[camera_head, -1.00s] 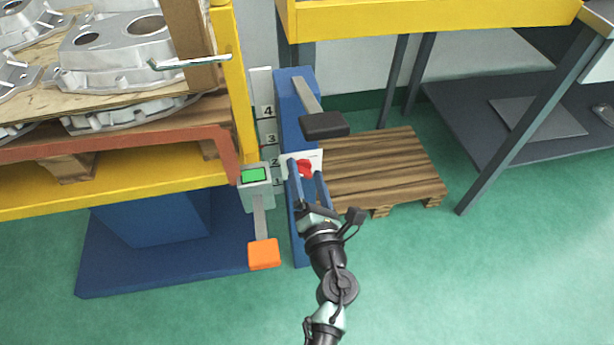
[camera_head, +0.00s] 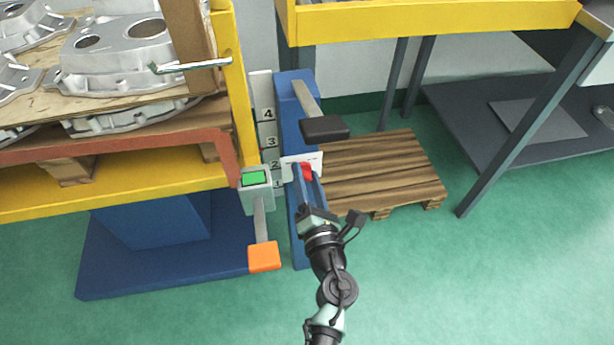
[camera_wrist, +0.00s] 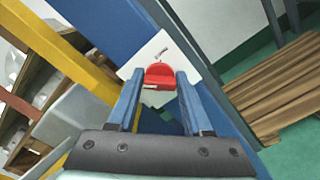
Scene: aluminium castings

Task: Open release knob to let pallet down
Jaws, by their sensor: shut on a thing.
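The red release knob (camera_head: 306,170) sits on a white plate (camera_head: 289,166) on the blue post (camera_head: 289,114). My gripper (camera_head: 306,178) reaches it from the front and is shut on the knob. In the wrist view the red knob (camera_wrist: 159,76) lies between the two blue fingertips (camera_wrist: 158,84), with the white plate (camera_wrist: 136,68) behind it. A loaded pallet (camera_head: 70,168) with aluminium castings (camera_head: 118,50) stands on the yellow lift platform (camera_head: 150,190) at the left.
A pedal with an orange pad (camera_head: 264,257) and a dark pedal (camera_head: 325,128) stick out near the post. A box with a green display (camera_head: 255,178) is left of my gripper. An empty wooden pallet (camera_head: 384,172) lies right. Green floor is clear in front.

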